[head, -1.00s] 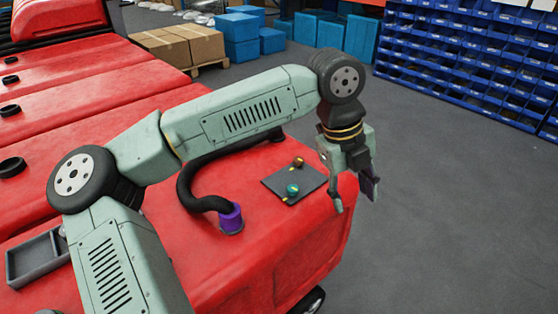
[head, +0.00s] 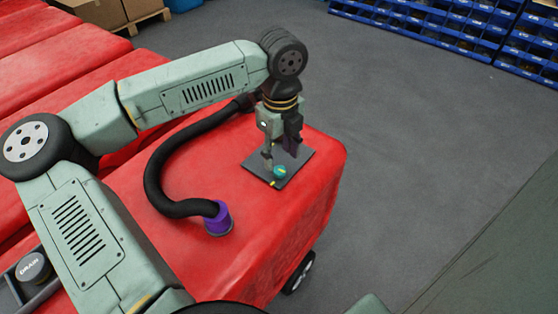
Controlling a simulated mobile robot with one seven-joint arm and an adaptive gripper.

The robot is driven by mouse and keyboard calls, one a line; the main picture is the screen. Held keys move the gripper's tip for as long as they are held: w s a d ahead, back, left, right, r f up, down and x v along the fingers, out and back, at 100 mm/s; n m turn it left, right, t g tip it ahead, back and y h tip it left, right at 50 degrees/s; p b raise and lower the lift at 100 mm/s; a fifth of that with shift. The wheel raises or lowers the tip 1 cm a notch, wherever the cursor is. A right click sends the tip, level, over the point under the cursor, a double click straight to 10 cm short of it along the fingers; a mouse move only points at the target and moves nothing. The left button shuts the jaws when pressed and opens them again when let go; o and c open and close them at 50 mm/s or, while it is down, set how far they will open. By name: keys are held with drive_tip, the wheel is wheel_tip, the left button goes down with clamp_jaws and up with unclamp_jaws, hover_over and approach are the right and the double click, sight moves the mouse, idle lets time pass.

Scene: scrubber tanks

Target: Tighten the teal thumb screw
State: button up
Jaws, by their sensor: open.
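The teal thumb screw (head: 280,172) stands on a dark square plate (head: 254,166) on the red tank top, near the plate's front corner. A small yellow mark (head: 272,184) lies beside it. My gripper (head: 281,158) points down over the plate with its fingers apart. The fingertips are close to the teal screw and partly in front of the plate. I cannot tell whether a finger touches the screw. The other, orange-brown screw is hidden behind my gripper.
A black hose (head: 155,165) curves over the red tank (head: 275,235) to a purple fitting (head: 218,219) left of the plate. A round cap marked DRAIN (head: 33,267) sits at lower left. Open grey floor lies to the right, with blue bin shelves (head: 440,32) beyond.

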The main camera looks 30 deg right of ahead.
sight(280, 170)
drive_tip(key=shift+f+p, duration=0.45)
drive_tip(key=shift+f, duration=1.95)
drive_tip(key=shift+w, duration=0.1)
clamp_jaws()
